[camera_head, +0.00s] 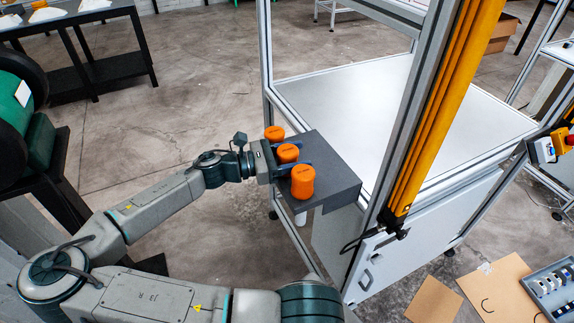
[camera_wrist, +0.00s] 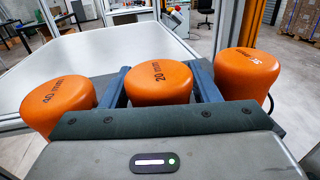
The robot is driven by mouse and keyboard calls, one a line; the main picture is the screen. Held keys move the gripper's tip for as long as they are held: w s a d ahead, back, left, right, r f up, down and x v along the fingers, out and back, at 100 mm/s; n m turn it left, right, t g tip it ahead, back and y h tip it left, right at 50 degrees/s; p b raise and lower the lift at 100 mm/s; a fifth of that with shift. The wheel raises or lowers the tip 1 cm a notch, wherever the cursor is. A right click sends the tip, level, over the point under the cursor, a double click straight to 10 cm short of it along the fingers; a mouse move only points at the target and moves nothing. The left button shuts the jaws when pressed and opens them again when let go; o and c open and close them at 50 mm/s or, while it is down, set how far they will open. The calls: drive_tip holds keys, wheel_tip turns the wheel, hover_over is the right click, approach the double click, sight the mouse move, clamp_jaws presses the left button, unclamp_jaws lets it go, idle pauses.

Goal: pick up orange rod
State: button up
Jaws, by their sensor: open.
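The lower part of the middle rod is hidden.
A yellow light curtain post (camera_head: 448,105) rises right of the shelf. A white work surface (camera_head: 400,105) lies beyond it inside the metal frame. The other two rods stand close beside my fingers. A dark table (camera_head: 105,68) stands at the upper left.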

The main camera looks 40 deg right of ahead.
drive_tip(key=shift+c, duration=0.2)
drive_tip(key=c, duration=0.7)
drive_tip(key=shift+r, duration=0.1)
wheel_tip(320, 180, up, 18)
drive_tip(key=shift+f+b, duration=0.1)
drive_tip(key=shift+b, duration=0.25)
